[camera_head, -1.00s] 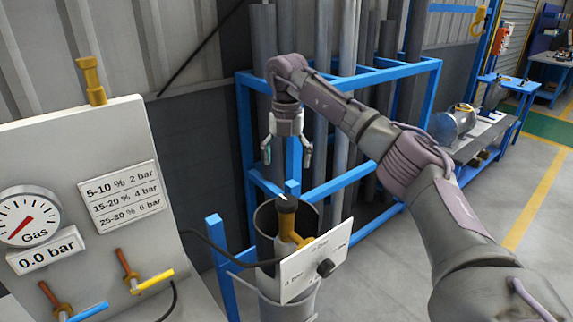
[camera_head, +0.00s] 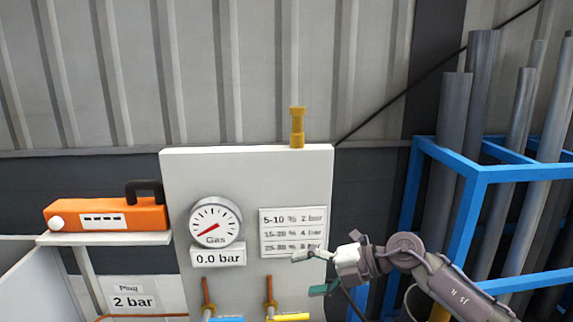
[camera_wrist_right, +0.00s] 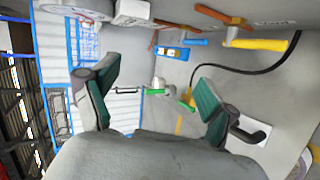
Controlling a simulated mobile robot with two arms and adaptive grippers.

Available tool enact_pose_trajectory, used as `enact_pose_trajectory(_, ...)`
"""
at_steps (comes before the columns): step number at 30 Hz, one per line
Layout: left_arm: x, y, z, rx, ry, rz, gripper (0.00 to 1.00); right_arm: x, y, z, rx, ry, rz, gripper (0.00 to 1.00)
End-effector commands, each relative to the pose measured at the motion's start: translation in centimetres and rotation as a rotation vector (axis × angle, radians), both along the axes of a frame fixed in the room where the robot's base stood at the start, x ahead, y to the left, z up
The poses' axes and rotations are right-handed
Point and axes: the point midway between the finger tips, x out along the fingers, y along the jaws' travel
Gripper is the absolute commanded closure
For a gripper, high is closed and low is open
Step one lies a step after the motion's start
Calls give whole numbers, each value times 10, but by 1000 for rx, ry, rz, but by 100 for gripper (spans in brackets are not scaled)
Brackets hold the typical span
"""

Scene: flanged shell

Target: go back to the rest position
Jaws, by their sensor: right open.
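My right gripper (camera_head: 312,273) is in the lower right of the head view, in front of the right part of the grey gas panel (camera_head: 315,170). Its fingers point left and are spread, with nothing between them. In the right wrist view the gripper (camera_wrist_right: 155,103) shows two green-padded fingers wide apart and empty. My right arm comes in from the lower right. My left gripper is in neither view.
The panel carries a gauge (camera_head: 215,222), a pressure label (camera_head: 293,218), a blue valve handle (camera_head: 226,319) and a yellow one (camera_head: 289,317). An orange device (camera_head: 140,216) sits on a shelf at left. A blue pipe rack (camera_head: 462,215) stands at right.

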Motion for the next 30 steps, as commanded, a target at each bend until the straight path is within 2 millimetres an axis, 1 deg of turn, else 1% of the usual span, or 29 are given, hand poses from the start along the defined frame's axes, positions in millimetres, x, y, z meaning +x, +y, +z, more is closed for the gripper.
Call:
enact_pose_trajectory(1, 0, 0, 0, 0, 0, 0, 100, -13, 26, 7, 158, -9, -19, 15)
enact_pose_trajectory(2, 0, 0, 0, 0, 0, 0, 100, -17, 36, 15, 254, -17, -45, 15)
enact_pose_trajectory(3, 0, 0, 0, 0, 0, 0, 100, -21, 45, 26, 378, -21, -92, 15)
enact_pose_trajectory(5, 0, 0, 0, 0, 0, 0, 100, -26, 49, 41, 553, -11, -186, 15)
enact_pose_trajectory(6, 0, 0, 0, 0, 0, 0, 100, -27, 46, 49, 660, 4, -261, 15)
enact_pose_trajectory(8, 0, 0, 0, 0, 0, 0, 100, -27, 34, 55, 804, 38, -395, 15)
enact_pose_trajectory(9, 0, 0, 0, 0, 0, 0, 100, -26, 21, 54, 887, 71, -496, 15)
enact_pose_trajectory(11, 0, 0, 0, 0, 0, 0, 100, -26, -3, 46, 990, 133, -662, 15)
enact_pose_trajectory(12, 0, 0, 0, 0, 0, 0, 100, -28, -20, 35, 1044, 182, -781, 15)
enact_pose_trajectory(14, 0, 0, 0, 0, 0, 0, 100, -34, -48, 12, 1098, 268, -965, 15)
enact_pose_trajectory(15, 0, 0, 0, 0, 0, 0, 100, -41, -66, -7, 1118, 334, -1090, 15)
enact_pose_trajectory(16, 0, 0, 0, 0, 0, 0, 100, -48, -79, -24, 1122, 387, -1186, 15)
enact_pose_trajectory(17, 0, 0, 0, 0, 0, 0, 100, -57, -92, -41, 1118, 441, -1278, 15)
enact_pose_trajectory(18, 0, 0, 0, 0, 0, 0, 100, -72, -106, -65, 1102, 517, -1394, 15)
enact_pose_trajectory(20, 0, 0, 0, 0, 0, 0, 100, -98, -124, -98, 1059, 628, -1553, 15)
enact_pose_trajectory(21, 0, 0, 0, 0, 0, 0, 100, -117, -134, -119, 1018, 704, -1647, 15)
enact_pose_trajectory(23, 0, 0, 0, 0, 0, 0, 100, -147, -144, -145, 950, 808, -1765, 15)
enact_pose_trajectory(24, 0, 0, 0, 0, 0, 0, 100, -166, -148, -159, 905, 868, -1826, 15)
enact_pose_trajectory(25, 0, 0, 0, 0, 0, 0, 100, -179, -151, -168, 870, 911, -1867, 15)
enact_pose_trajectory(27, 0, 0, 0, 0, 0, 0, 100, -208, -155, -184, 795, 995, -1942, 15)
enact_pose_trajectory(30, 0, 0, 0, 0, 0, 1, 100, -243, -158, -201, 695, 1099, -2020, 15)
